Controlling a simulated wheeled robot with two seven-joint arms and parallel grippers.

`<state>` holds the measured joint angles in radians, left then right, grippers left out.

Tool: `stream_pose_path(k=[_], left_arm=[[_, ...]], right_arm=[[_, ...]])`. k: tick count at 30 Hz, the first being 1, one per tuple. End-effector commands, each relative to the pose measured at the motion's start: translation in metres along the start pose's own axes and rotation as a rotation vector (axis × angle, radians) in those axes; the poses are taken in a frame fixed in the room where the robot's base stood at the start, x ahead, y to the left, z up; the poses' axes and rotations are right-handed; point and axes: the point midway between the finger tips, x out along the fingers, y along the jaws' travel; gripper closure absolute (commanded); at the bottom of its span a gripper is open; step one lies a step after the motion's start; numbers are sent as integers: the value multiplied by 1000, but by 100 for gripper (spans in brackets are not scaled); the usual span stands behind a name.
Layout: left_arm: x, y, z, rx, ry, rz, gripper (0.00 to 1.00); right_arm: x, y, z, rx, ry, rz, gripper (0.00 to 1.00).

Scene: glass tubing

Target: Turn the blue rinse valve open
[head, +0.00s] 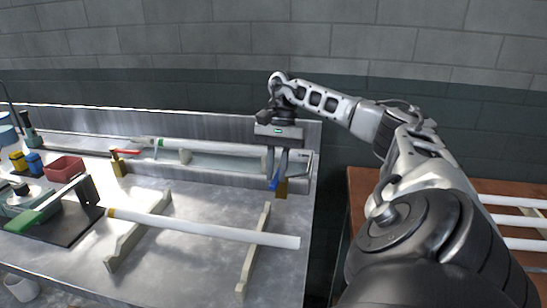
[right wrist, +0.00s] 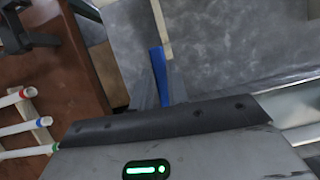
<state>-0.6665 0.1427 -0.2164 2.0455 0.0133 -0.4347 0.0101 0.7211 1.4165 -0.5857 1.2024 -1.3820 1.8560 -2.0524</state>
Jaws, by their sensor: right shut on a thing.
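The blue rinse valve lever (head: 274,183) is at the right end of the metal bench trough, beside a brass-coloured body (head: 282,189). My right gripper (head: 277,176) points down over it and is shut on the blue lever. In the right wrist view, the blue lever (right wrist: 159,74) shows as a straight bar running up from the gripper's edge. My left gripper is not in view.
A red-handled valve (head: 126,151) and a green handle (head: 158,143) are farther left. A glass tube (head: 205,229) lies across two wooden supports in front. A red bin (head: 64,168) stands at the left. A brown table (head: 361,190) with tubes is at the right.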

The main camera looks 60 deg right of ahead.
Motion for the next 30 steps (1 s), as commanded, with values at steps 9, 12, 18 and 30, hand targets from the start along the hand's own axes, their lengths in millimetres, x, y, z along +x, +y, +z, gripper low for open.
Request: stream_pose_path(k=[9,12,18,30], left_arm=[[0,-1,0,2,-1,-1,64],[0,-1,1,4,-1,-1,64],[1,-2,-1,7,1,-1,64],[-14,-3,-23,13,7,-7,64]], right_arm=[[-2,0,-1,-1,5,-2,100],[-2,0,-1,-1,5,-3,76],[-1,0,0,-1,3,-1,62],[-41,14,0,20,3,-10,62]])
